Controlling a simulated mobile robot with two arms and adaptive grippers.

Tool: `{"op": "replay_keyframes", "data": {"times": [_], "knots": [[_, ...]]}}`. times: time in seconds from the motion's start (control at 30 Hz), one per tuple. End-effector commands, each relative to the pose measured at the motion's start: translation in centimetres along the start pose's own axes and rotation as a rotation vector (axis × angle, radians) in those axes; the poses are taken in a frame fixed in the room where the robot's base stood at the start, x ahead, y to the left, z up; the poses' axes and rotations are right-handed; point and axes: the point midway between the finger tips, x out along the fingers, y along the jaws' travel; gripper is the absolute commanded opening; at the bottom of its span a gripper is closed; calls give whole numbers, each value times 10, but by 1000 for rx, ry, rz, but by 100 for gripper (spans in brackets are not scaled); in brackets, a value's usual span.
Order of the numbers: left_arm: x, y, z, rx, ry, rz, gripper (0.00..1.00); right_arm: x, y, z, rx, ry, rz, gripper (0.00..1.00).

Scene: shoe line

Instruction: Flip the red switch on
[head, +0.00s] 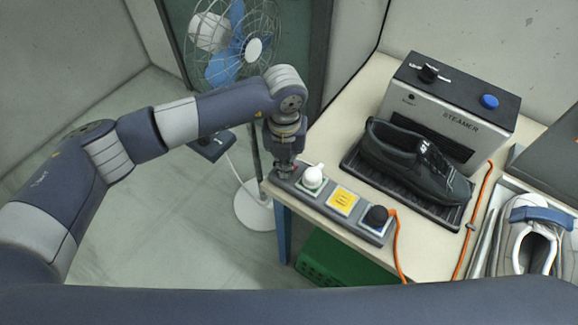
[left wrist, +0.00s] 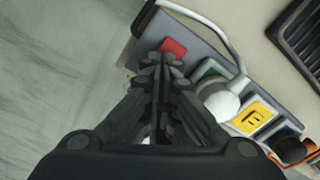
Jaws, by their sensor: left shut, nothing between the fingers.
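The red switch (left wrist: 173,46) shows in the left wrist view at the upper-left end of the grey power strip (left wrist: 205,56). In the head view the strip (head: 322,203) lies along the near edge of the table, and my left gripper hides most of the switch. My left gripper (head: 283,168) points down over that end of the strip, shut and empty. In the left wrist view its fingertips (left wrist: 162,60) are together at the lower edge of the red switch. I cannot tell whether they touch it. My right gripper is not in view.
A black shoe (head: 412,158) stands before the steamer (head: 450,105). A fan (head: 235,45) stands behind the table. A green crate (head: 340,262) is below.

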Motion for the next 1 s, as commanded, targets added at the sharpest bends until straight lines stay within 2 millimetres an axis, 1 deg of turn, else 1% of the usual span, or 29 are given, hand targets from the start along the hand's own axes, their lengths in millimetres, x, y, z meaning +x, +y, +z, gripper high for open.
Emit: {"op": "replay_keyframes", "data": {"times": [0.77,0.9,1.0], "knots": [[13,0,0,0,0,0,0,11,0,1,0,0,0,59],[11,0,0,0,2,1,0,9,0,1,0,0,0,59],[6,0,0,0,2,1,0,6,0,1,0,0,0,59]]}}
